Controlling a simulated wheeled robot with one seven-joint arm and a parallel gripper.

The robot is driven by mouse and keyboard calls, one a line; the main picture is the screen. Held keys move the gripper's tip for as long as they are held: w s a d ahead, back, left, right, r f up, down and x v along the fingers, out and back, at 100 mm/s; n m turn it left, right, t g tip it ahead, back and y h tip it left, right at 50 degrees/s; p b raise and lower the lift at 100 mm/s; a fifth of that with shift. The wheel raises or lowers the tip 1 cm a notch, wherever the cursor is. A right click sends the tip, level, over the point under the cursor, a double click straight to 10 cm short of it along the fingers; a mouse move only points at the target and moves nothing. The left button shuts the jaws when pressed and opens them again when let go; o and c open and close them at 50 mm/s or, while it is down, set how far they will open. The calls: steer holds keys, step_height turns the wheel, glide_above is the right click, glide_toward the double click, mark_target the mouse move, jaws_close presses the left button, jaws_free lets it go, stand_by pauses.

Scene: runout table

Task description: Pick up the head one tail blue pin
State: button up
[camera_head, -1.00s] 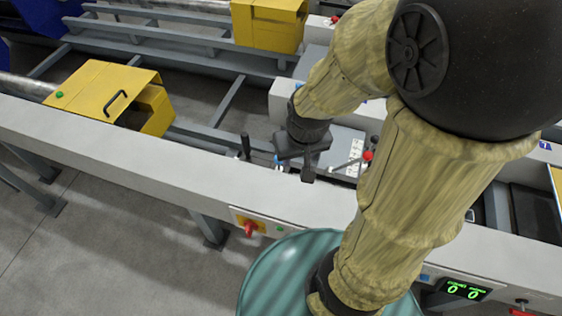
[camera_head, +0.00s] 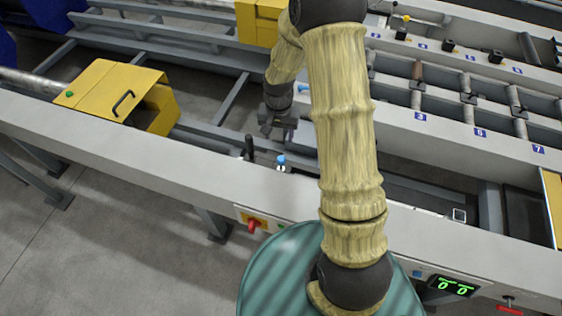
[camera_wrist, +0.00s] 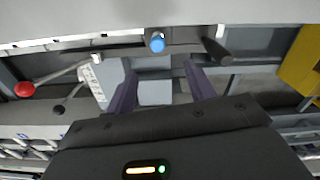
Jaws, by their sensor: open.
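A blue-capped pin (camera_head: 281,160) stands on the near rail of the runout table, in the middle of the head view. In the wrist view its round blue cap (camera_wrist: 157,42) shows at top centre, beyond the fingertips and roughly between their lines. My gripper (camera_head: 277,123) is open and empty, just behind the pin in the head view and apart from it. Its two dark fingers (camera_wrist: 163,75) show spread in the wrist view, with only grey surfaces between them.
A black handle (camera_head: 249,148) stands just left of the pin. A red-knobbed lever (camera_wrist: 24,89) shows at left in the wrist view. A yellow cover (camera_head: 112,92) sits on the left. A red switch (camera_head: 251,226) is on the rail's front. Numbered roller lanes lie at right.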

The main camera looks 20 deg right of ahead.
mark_target(280, 158)
steer(key=shift+w+a+f, duration=0.1)
steer(key=shift+w+f, duration=0.05)
steer(key=shift+f, duration=0.1)
step_height(280, 158, down, 12)
steer(key=p, duration=0.3)
steer(key=shift+f, duration=0.1)
stand_by(0.4)
steer(key=shift+d+f+p, duration=0.2)
steer(key=shift+f+p, duration=0.15)
steer(key=shift+f, duration=0.1)
steer(key=shift+d+f+p, duration=0.15)
steer(key=shift+f+p, duration=0.3)
steer(key=shift+f, duration=0.65)
steer(key=shift+d+f+p, duration=0.1)
steer(key=shift+f+p, duration=0.3)
steer(key=shift+f, duration=0.65)
